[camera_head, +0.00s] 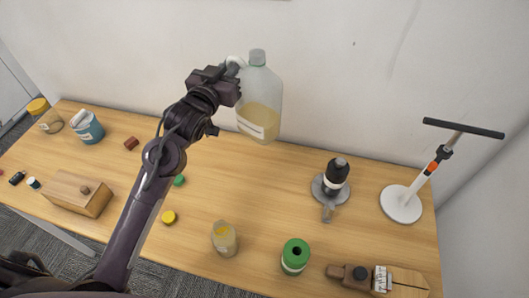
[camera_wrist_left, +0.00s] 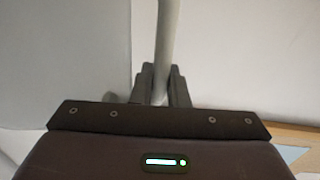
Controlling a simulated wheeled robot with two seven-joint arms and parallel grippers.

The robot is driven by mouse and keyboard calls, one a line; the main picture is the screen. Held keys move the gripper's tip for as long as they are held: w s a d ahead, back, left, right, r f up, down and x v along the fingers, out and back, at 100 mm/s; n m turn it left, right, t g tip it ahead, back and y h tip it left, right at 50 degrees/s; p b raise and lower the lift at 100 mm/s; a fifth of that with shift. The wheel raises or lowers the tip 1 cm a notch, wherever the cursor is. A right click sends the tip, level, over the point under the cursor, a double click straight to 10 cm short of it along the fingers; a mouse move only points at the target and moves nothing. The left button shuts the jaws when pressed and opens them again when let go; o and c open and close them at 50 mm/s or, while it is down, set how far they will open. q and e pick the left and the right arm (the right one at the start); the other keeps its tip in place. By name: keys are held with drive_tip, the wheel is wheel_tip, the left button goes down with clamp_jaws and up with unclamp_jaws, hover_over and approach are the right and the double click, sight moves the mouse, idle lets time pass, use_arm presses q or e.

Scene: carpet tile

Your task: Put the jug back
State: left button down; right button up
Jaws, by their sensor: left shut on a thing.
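The jug (camera_head: 260,101) is a translucent bottle with a grey cap, a side handle and a yellowish liquid in its lower part. It is upright or nearly so, raised above the back of the table in front of the wall. My left gripper (camera_head: 233,68) is shut on the jug's handle at its upper left. In the left wrist view the pale handle (camera_wrist_left: 167,50) runs up from between the fingers of my left gripper (camera_wrist_left: 160,88). My right gripper is not in view.
A white-based stand (camera_head: 401,204) is at right. A wooden box (camera_head: 78,193) is at left.

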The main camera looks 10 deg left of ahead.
use_arm(q)
wheel_tip(320, 180, down, 19)
drive_tip(key=p, duration=0.3)
drive_tip(key=shift+s, duration=0.4)
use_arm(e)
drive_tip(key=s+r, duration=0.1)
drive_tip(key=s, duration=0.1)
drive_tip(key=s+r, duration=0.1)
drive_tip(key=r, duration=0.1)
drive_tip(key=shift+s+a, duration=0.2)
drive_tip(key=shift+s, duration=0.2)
use_arm(q)
drive_tip(key=shift+f, duration=0.15)
drive_tip(key=c, duration=1.8)
unclamp_jaws()
drive_tip(key=shift+f, duration=0.15)
drive_tip(key=o, duration=0.4)
drive_tip(key=shift+s, duration=0.1)
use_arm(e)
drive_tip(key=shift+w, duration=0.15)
